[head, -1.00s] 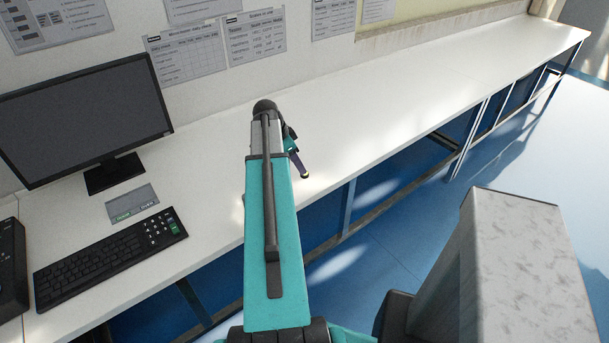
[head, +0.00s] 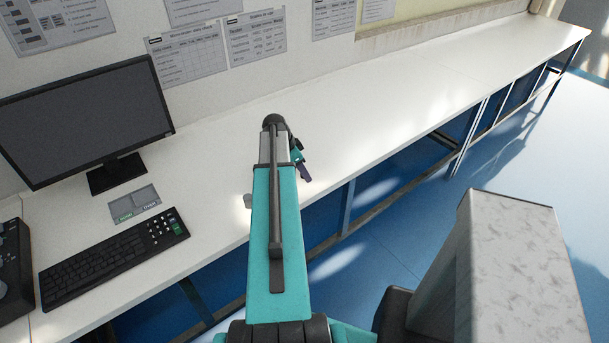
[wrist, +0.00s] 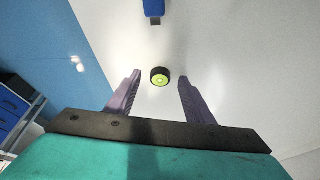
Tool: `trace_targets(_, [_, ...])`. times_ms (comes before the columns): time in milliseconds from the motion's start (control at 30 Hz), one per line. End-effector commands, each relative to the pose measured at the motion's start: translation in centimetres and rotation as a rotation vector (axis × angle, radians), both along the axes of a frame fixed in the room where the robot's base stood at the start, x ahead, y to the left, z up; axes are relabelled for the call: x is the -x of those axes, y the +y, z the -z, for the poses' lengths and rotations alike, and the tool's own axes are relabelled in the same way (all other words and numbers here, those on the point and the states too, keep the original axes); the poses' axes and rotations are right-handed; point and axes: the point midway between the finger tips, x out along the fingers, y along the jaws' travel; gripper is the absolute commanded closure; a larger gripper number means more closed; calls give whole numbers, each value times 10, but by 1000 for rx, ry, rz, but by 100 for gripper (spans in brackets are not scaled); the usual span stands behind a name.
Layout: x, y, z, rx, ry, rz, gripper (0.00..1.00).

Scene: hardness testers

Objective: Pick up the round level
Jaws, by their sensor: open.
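The round level (wrist: 159,77) is a small black disc with a yellow-green centre. In the wrist view it lies on the white bench top, between the fingertips as seen from the wrist. My gripper (wrist: 159,80) is open, with one purple finger on each side of the level; neither finger appears to touch it. How high the fingers are above the bench is hard to tell. In the head view my gripper (head: 305,172) shows only partly beyond my arm, and I cannot make out the level there.
A blue object with a grey end (wrist: 153,12) lies beyond the level. In the head view, a small pale object (head: 248,201) stands left of my arm. A keyboard (head: 115,258), a monitor (head: 85,120) and a grey panel (head: 135,204) are further left. The bench (head: 400,110) is clear to the right.

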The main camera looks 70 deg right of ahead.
Motion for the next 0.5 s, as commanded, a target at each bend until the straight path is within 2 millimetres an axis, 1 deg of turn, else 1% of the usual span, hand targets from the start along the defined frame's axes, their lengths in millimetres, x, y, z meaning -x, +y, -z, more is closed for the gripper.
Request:
trace_targets(367, [0,0,0,0,0,0,52])
trace_targets(433, [0,0,0,0,0,0,60])
trace_targets(500, [0,0,0,0,0,0,72])
